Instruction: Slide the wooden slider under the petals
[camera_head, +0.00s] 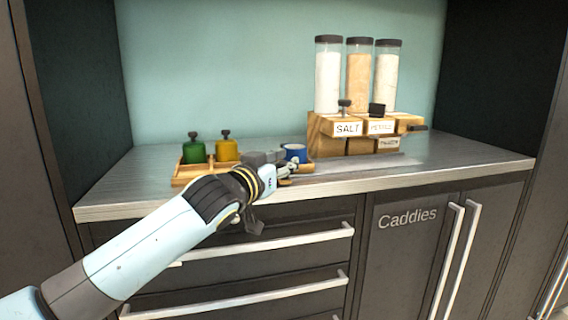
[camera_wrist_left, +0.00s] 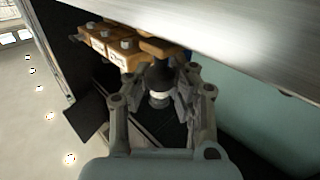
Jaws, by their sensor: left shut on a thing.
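My left gripper (camera_head: 291,170) is low over the worktop, left of the dispenser block. In the left wrist view (camera_wrist_left: 160,98) it is shut around a dark knob with a pale band. The brown wooden piece (camera_wrist_left: 160,48) adjoining that knob looks like the wooden slider; in the head view my gripper mostly hides it. The petals dispenser (camera_head: 381,127) carries a dark knob and sits between the salt dispenser (camera_head: 347,128) and a third wooden dispenser (camera_head: 408,120). The slider is left of the petals, not under them. My right gripper is not in view.
A wooden tray (camera_head: 183,180) with a green jar (camera_head: 194,151) and a yellow jar (camera_head: 227,149) stands left. A blue container (camera_head: 296,153) is close behind my gripper. A flat grey strip (camera_head: 350,172) runs in front of the dispensers. The worktop's right end is clear.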

